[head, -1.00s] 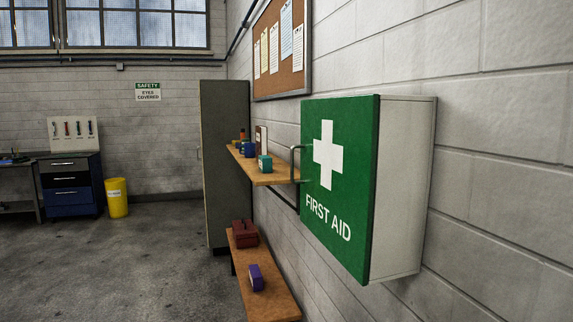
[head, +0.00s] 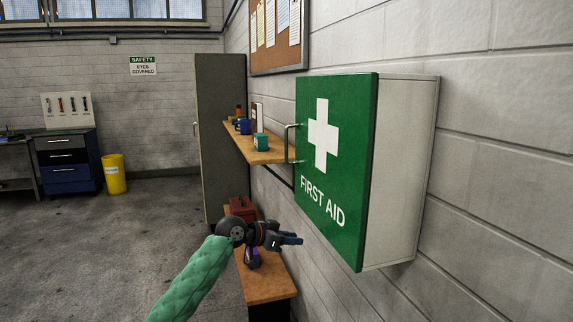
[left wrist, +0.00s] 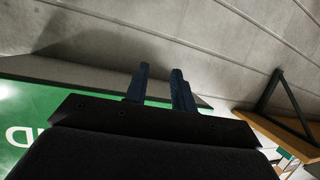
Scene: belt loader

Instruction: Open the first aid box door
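The first aid box (head: 405,170) hangs on the wall at the right in the head view. Its green door (head: 335,222), with a white cross and lettering, is closed. A metal bar handle (head: 288,144) stands out at the door's left edge. My left gripper (head: 299,239) is below and left of the door, under the handle and apart from it. In the left wrist view, its two dark fingers (left wrist: 160,85) stand apart with nothing between them. Part of the green door (left wrist: 28,104) shows upside down there. My right gripper is not in view.
A wooden wall shelf (head: 265,156) with small items is just left of the handle. A lower bench (head: 268,290) with a red box (head: 242,207) and a purple item lies beneath my arm. A grey cabinet (head: 213,130) stands behind.

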